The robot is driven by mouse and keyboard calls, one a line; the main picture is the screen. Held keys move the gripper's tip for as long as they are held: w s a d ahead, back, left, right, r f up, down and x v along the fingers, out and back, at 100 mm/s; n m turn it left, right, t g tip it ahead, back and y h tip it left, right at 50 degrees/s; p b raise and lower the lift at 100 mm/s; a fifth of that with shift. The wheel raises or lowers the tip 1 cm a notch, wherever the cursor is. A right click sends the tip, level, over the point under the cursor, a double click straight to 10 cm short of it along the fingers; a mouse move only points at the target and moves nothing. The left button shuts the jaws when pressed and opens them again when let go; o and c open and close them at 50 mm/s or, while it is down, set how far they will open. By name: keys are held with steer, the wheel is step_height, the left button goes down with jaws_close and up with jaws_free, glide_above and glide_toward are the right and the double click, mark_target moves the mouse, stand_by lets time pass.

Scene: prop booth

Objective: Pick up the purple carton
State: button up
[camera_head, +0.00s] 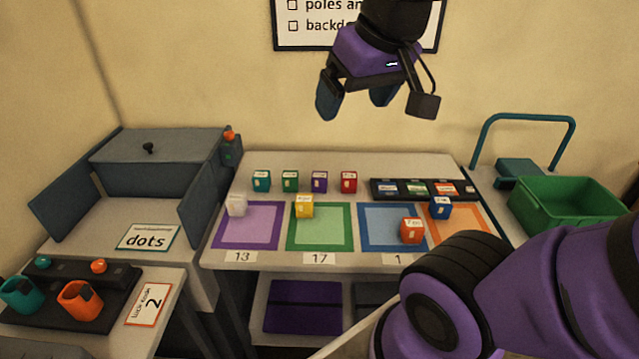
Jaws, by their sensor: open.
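The purple carton (319,182) stands upright in the back row on the table (310,162), between a green carton (290,181) and a red carton (349,182). It is small, with a white label on its front. My gripper (354,106) hangs above the table, up and to the right of the purple carton and well clear of it. Its two dark fingers are apart with nothing between them.
A teal carton (261,181) ends the row at left. White (237,204), yellow (304,206), orange (411,230) and blue (440,206) cartons stand on or near coloured squares. A dark rack (424,197) lies right of the row. A green crate (566,212) is far right.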

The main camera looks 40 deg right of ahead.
steer(key=w+d+f+m+g, duration=0.1)
steer(key=w+d, duration=0.1)
steer(key=w, duration=0.6)
steer(key=w+d+f+m+g, duration=0.1)
steer(key=w+d, duration=0.1)
steer(key=w, duration=0.5)
steer(key=m+g, duration=0.3)
steer(key=m, duration=0.2)
glide_above(320, 183)
steer(key=w, duration=0.2)
steer(key=f, duration=3.6)
steer(key=shift+s+d+f, duration=0.1)
steer(key=shift+d+f, duration=0.05)
steer(key=shift+d, duration=0.25)
steer(key=shift+d+f, duration=0.15)
steer(key=shift+f, duration=5.45)
steer(key=c, duration=1.1)
steer(key=shift+o, duration=0.2)
steer(key=shift+r, duration=0.1)
